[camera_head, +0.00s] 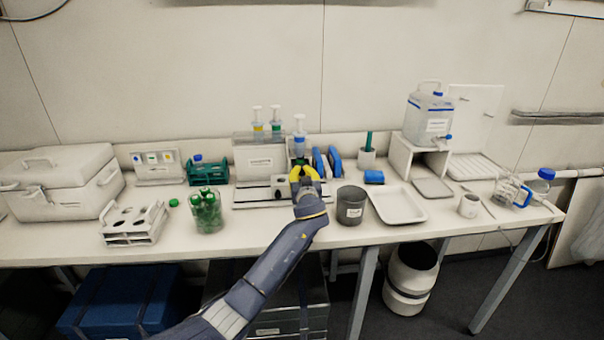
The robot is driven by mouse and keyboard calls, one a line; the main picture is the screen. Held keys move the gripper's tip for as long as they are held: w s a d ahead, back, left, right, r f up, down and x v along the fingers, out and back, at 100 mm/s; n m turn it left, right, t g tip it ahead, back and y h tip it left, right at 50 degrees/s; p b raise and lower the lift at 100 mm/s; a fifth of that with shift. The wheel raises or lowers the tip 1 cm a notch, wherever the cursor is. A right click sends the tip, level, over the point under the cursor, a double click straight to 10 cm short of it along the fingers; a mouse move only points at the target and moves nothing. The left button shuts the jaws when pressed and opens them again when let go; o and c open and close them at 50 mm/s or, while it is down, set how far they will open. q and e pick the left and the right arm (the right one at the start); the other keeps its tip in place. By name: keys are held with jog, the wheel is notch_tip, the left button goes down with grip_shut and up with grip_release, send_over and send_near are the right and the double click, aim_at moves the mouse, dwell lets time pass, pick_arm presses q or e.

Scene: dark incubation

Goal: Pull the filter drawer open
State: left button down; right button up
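My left arm reaches up from the bottom of the head view to the middle of the bench. My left gripper (306,169), with yellow fingers, is in front of a small light-coloured apparatus (280,189) on a low base. The view is too small to show whether the fingers are apart, shut or touching anything. The gripper covers part of the apparatus. No filter drawer can be clearly made out. A labelled pale box (260,162) stands just left of the gripper, with syringe-like parts (299,135) above and behind. My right gripper is not in view.
On the white bench (270,235), a dark grey cup (351,206) stands close to the gripper's right, beside a white tray (398,206). Left are a beaker of green-capped tubes (206,212) and a white rack (134,224). The front bench strip is mostly clear.

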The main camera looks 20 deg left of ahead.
pick_arm(q)
jog(key=v, duration=0.6)
jog(key=shift+d+r, duration=0.15)
jog(key=shift+r, duration=0.1)
jog(key=shift+s+d+r, duration=0.1)
jog(key=shift+s+d, duration=0.05)
jog(key=shift+s, duration=0.45)
jog(key=c, duration=1.8)
grip_release()
jog(key=o, duration=0.5)
jog(key=shift+o, duration=0.2)
jog(key=shift+s+f, duration=0.1)
jog(key=shift+f, duration=0.15)
jog(key=v, duration=0.7)
jog(key=shift+s, duration=0.15)
